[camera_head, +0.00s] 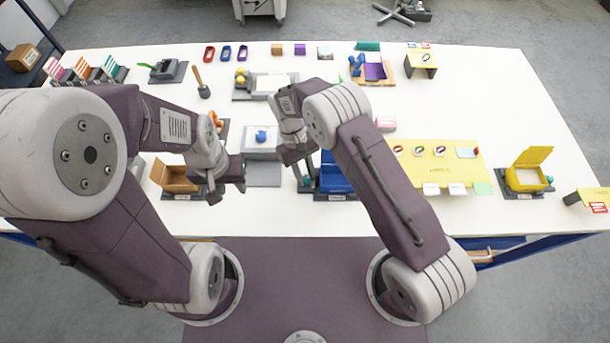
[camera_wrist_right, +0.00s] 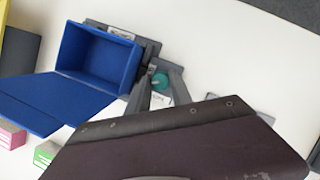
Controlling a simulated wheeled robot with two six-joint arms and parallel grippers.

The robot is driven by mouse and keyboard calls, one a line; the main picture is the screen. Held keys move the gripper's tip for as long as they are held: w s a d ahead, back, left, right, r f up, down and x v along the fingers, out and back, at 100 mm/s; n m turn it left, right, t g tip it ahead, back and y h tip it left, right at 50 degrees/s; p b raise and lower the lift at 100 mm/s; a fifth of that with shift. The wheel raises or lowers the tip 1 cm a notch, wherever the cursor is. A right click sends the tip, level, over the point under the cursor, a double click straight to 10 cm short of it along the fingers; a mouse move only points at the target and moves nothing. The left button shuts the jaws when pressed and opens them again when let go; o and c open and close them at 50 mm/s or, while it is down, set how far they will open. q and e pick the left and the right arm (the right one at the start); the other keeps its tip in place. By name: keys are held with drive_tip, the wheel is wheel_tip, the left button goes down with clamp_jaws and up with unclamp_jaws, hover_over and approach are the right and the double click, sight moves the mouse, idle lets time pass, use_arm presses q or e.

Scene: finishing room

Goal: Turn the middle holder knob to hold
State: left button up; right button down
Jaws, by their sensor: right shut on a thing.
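The middle holder is a blue box (camera_head: 335,178) with its lid open, at the front middle of the table. In the right wrist view the blue box (camera_wrist_right: 98,55) is at upper left with its lid hinged down towards the lower left. Its round teal knob (camera_wrist_right: 160,82) sits on a dark base beside the box. My right gripper (camera_wrist_right: 158,92) has its grey fingers on either side of the knob and is shut on it. In the head view my right gripper (camera_head: 306,176) points down left of the blue box. My left gripper (camera_head: 228,188) hangs beside the brown box; its finger gap is unclear.
The open brown box (camera_head: 176,176) stands left and the open yellow box (camera_head: 526,178) far right. A grey platform with a blue ball (camera_head: 261,136) lies between the arms. A yellow board (camera_head: 437,168) lies right of my right arm.

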drive_tip(key=shift+r+m, duration=0.1)
drive_tip(key=shift+m, duration=0.3)
drive_tip(key=c, duration=1.2)
unclamp_jaws()
drive_tip(key=shift+o, duration=0.2)
